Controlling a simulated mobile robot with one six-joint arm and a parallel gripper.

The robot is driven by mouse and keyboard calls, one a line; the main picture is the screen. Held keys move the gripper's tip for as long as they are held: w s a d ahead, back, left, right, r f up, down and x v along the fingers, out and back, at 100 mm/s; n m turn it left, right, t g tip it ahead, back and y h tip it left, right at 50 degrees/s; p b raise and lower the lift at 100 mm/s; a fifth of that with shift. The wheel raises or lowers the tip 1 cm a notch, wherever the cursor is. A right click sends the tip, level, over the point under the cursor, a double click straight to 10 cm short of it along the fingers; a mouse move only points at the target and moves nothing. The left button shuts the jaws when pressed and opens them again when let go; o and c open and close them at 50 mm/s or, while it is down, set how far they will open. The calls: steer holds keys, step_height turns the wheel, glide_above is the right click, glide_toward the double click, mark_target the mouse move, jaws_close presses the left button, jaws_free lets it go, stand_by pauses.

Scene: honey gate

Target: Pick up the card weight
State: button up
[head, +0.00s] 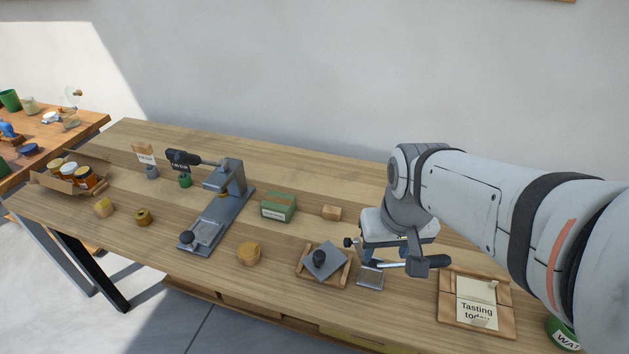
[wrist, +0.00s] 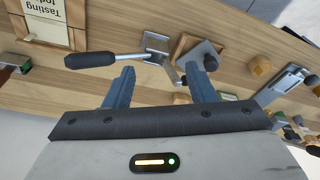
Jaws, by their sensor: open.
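A grey square plate with a dark knob (head: 325,260) lies turned askew on a small wooden tray (head: 304,277); it looks like the card weight, though I cannot be sure. It also shows in the wrist view (wrist: 201,52), beyond the finger on the right. My gripper (head: 390,264) is to the right of it in the head view. In the wrist view my gripper (wrist: 160,70) has its two fingers wide apart. A lever with a black handle (head: 430,263) shows close to the fingers, and nothing is clearly gripped. My wrist hides part of this area.
A bare metal plate (head: 370,276) lies beside the tray. A framed "Tasting today" card (head: 476,300) is at the right. A grey press stand (head: 228,200), a green box (head: 278,207) and a round wooden piece (head: 249,253) stand left. The back edge is mostly clear.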

steer(key=w+a+f+n+g+p, duration=0.1)
steer(key=w+a+f+n+p, duration=0.15)
steer(key=w+a, duration=0.35)
steer(key=g+p, duration=0.1)
steer(key=p, duration=0.1)
glide_above(319, 251)
step_height(319, 251, down, 5)
steer(key=shift+n, duration=0.35)
step_height(319, 251, down, 6)
steer(key=shift+s+f+p, duration=0.1)
steer(key=shift+s+p, duration=0.05)
steer(key=shift+p, duration=0.35)
steer(key=shift+f, duration=0.45)
steer(key=shift+c, duration=0.4)
jaws_close()
